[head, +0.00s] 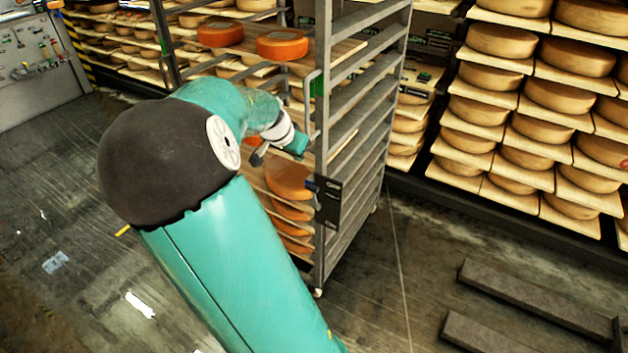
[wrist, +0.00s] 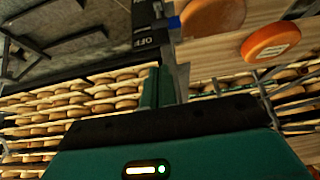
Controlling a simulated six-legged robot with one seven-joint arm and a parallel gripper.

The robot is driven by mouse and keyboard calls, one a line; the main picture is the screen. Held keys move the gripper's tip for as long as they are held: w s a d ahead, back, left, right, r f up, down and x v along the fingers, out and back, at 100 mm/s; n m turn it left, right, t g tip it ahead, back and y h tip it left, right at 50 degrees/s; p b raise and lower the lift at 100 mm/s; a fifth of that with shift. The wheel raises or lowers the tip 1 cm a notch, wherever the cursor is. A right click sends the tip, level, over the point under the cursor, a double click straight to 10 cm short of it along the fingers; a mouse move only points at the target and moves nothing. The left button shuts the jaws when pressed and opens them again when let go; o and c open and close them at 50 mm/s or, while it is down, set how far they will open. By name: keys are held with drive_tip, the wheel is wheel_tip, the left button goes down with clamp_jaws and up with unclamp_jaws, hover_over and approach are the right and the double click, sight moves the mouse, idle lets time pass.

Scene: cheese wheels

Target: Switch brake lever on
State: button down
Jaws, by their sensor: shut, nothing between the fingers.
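A black brake panel (head: 328,200) is mounted on the near upright of the metal cheese rack (head: 322,100). A small blue-tipped part (head: 310,186), which looks like the brake lever, sticks out at its left side. In the wrist view the panel (wrist: 148,42) appears turned, with white "OFF" lettering, and the blue tip (wrist: 174,22) shows beside it. My gripper (head: 258,156) is shut and empty at the rack's open side, above and left of the panel. It looks apart from the lever. Its fingertips are small and partly unclear in the head view.
Orange cheese wheels (head: 282,46) lie on the rack's boards, and more (head: 288,181) sit below near my gripper. Shelves of pale cheese wheels (head: 500,40) line the back. Dark beams (head: 530,300) lie at the lower right. The floor (head: 60,200) at left is mostly clear.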

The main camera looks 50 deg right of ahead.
hover_over(314, 198)
drive_tip(key=f, duration=1.6)
drive_tip(key=shift+d+f, duration=0.3)
drive_tip(key=shift+f, duration=0.1)
drive_tip(key=shift+a, duration=0.15)
